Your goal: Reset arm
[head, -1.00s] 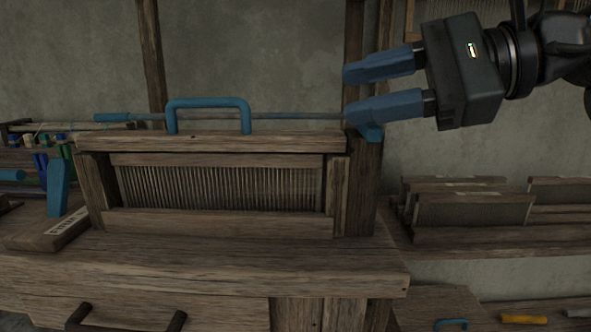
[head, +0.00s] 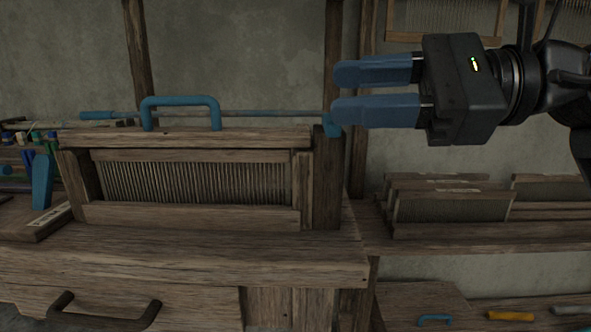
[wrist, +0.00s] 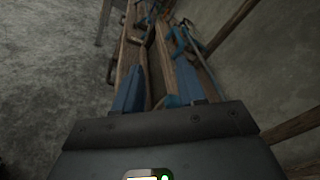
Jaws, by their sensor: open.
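My gripper (head: 335,92) is open and empty, with its two blue fingers level and pointing left in the head view. It hangs in the air at the upper right, beside the right post of the wooden handloom (head: 190,248). The lower finger appears close to the blue tip of the rod in the picture; I cannot tell whether they touch. In the wrist view, the blue fingers of my gripper (wrist: 151,95) stand apart, with parts of the wooden loom beyond and between them.
A blue handle (head: 180,101) stands on the loom's top beam, with a thin rod (head: 260,113) behind it. Several wooden reed frames (head: 452,207) rest on the right shelf. A blue upright lever (head: 42,182) is at the left. A drawer handle (head: 105,310) is low in front.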

